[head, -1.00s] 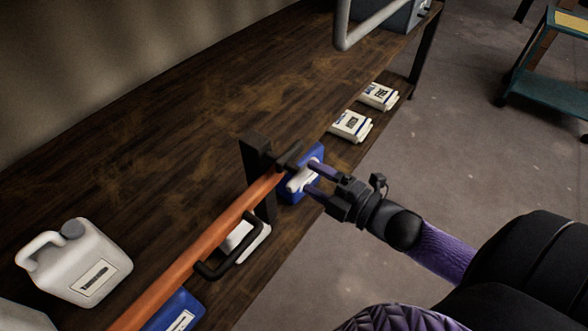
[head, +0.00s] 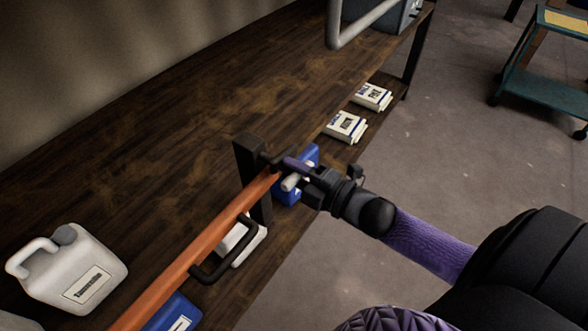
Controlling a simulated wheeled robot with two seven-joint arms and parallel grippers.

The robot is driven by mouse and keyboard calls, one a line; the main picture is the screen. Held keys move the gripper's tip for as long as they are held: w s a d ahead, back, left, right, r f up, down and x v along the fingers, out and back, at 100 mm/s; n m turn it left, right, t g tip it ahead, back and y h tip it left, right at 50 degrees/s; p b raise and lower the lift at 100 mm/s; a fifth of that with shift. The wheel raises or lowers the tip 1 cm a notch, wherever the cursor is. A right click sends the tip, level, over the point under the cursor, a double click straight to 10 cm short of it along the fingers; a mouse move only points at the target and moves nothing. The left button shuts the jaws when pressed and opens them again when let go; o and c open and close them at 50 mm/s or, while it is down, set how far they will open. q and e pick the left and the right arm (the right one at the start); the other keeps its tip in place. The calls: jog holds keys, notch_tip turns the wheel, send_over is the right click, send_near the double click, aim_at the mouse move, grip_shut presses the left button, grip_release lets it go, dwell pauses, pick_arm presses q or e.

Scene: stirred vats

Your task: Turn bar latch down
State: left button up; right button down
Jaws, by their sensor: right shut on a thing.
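An orange bar (head: 208,248) runs up from the lower left to a black upright post (head: 248,160). A black U-shaped handle (head: 222,267) is fixed to the bar's side. The dark bar latch (head: 271,158) sits at the bar's far end, beside the post. My right gripper (head: 291,168) comes in from the right and is shut on the latch; its fingers partly hide it, so the exact contact is hard to see. My left gripper is not in view.
A blue container (head: 304,157) with a white part stands just behind my right gripper. White packets (head: 345,127) lie along the bench edge. A white jug (head: 70,270) stands at left. The wooden bench (head: 150,150) is mostly clear behind the bar. A grey pipe frame (head: 365,30) hangs at the top.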

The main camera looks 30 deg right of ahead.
jog(key=shift+r+m+p, duration=0.1)
jog(key=shift+m+p, duration=0.6)
jog(key=shift+m, duration=0.1)
jog(key=m+p, duration=0.1)
jog(key=m, duration=0.1)
jog(key=shift+m+p, duration=0.3)
jog(key=m+p, duration=0.2)
jog(key=m, duration=0.5)
jog(key=shift+p, duration=0.4)
jog(key=m, duration=0.3)
jog(key=shift+m+p, duration=0.3)
jog(key=shift+p, duration=0.05)
jog(key=shift+m, duration=1.2)
jog(key=shift+f+m, duration=0.2)
jog(key=shift+m, duration=0.1)
